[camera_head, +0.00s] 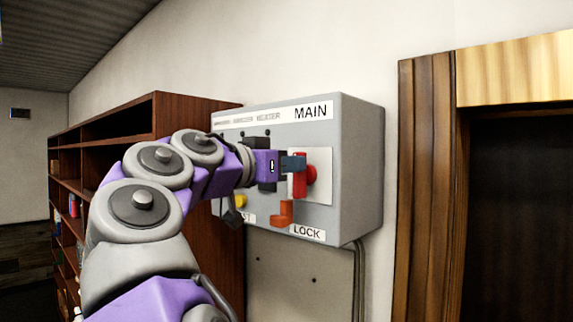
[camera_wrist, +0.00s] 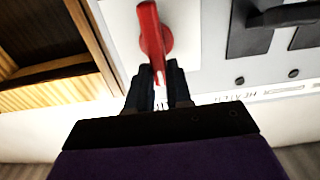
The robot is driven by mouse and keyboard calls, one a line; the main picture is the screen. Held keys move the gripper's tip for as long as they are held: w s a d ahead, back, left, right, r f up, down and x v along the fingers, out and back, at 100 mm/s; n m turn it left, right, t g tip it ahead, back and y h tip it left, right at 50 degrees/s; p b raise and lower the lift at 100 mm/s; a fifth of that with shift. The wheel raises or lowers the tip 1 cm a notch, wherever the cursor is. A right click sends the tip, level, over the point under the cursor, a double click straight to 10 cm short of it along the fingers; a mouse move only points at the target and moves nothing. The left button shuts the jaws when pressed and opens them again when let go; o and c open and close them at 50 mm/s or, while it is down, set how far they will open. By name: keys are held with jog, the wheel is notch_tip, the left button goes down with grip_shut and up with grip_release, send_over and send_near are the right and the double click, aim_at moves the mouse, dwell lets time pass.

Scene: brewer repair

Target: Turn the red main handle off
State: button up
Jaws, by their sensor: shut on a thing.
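The red main handle (camera_head: 300,182) is on the right part of a grey wall box (camera_head: 360,170), under the "MAIN" label. It stands about upright in front of its round red hub. My gripper (camera_head: 294,163) reaches it from the left, at its upper part. In the wrist view the red handle (camera_wrist: 152,35) runs down between the dark fingers of my gripper (camera_wrist: 158,85). The fingers are shut on the handle's end, which they partly hide.
An orange lever (camera_head: 284,212) sits below the handle, by the "LOCK" label. A yellow knob (camera_head: 240,202) and dark switches are on the box's left part, partly hidden by my arm. A brown bookshelf (camera_head: 190,100) stands left, a wooden door frame (camera_head: 430,180) right.

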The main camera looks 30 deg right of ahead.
jog(key=shift+d, duration=0.25)
grip_shut()
